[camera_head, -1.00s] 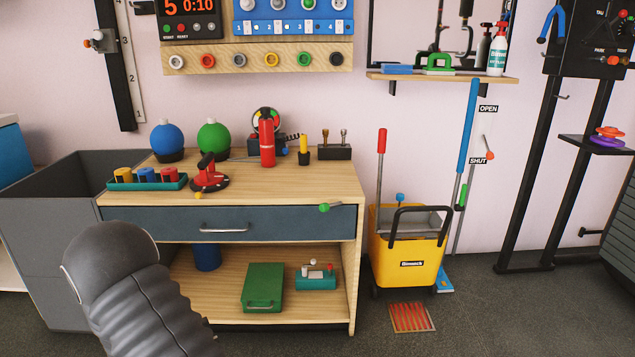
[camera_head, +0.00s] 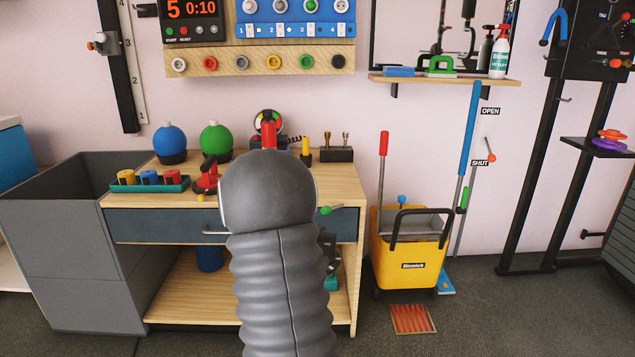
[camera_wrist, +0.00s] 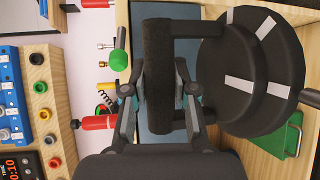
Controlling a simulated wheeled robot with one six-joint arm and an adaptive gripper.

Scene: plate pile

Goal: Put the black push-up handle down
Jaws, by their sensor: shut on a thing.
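The black push-up handle (camera_wrist: 158,65) shows in the wrist view, with a padded grip bar, two posts and a round base (camera_wrist: 240,75) marked by pale stripes. My gripper (camera_wrist: 160,97) is shut on the grip bar. The wrist picture is turned sideways; the base lies on its right, towards the floor side. The handle is held in front of the workbench, level with the drawer and the open lower shelf. In the head view my arm hides most of it; only a dark part (camera_head: 330,252) shows beside the arm.
The workbench top (camera_head: 335,185) carries a teal tray (camera_head: 150,183), blue and green balls and a red extinguisher (camera_head: 268,135). A green case (camera_wrist: 280,138) sits on the lower shelf. A yellow mop bucket (camera_head: 412,255) stands right; a grey bin (camera_head: 70,235) stands left.

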